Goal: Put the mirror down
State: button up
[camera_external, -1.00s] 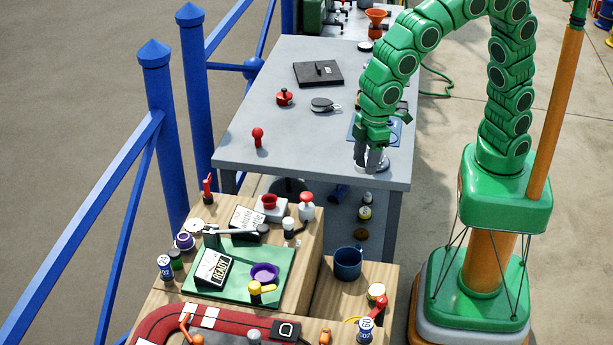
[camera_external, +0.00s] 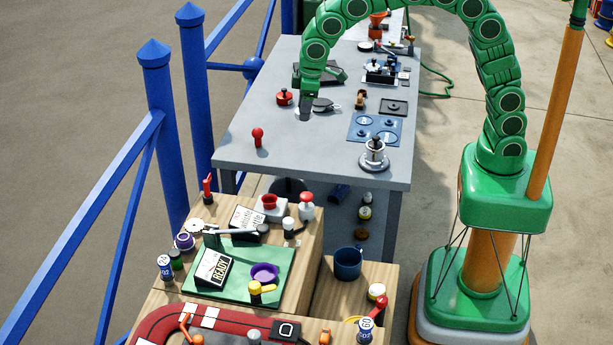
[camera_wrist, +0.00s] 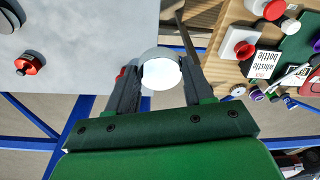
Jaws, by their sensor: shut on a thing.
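My gripper (camera_external: 305,112) is over the left-middle part of the grey workbench (camera_external: 285,160), pointing down. In the wrist view my gripper (camera_wrist: 161,66) is shut on a round, pale, shiny disc, which looks to be the mirror (camera_wrist: 161,74). The disc's face is bright white, with a greyer rim at the top. In the outside view I cannot make out the mirror at the fingers. The height of the fingertips over the bench is hard to tell.
A dark flat round piece (camera_external: 325,105) lies just right of my gripper, and a red knobbed pot (camera_external: 284,97) just left. A red pin (camera_external: 257,137) and a silver round-based stand (camera_external: 374,156) are nearer the front. The bench between them is clear.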

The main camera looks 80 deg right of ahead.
jog(key=w+d+m, duration=0.2)
jog(key=w+d, duration=0.1)
jog(key=d, duration=0.7)
jog(key=w+d+m, duration=0.1)
jog(key=w+d, duration=0.3)
jog(key=d, duration=0.6)
send_near(255, 124)
jog(key=shift+s+a+f, duration=0.3)
jog(key=shift+s+f, duration=0.05)
jog(key=shift+f, duration=0.35)
jog(key=shift+w+f, duration=0.8)
jog(key=shift+f, duration=1.6)
jog(key=shift+f, duration=0.1)
jog(key=o, duration=1)
jog(key=shift+o, duration=0.2)
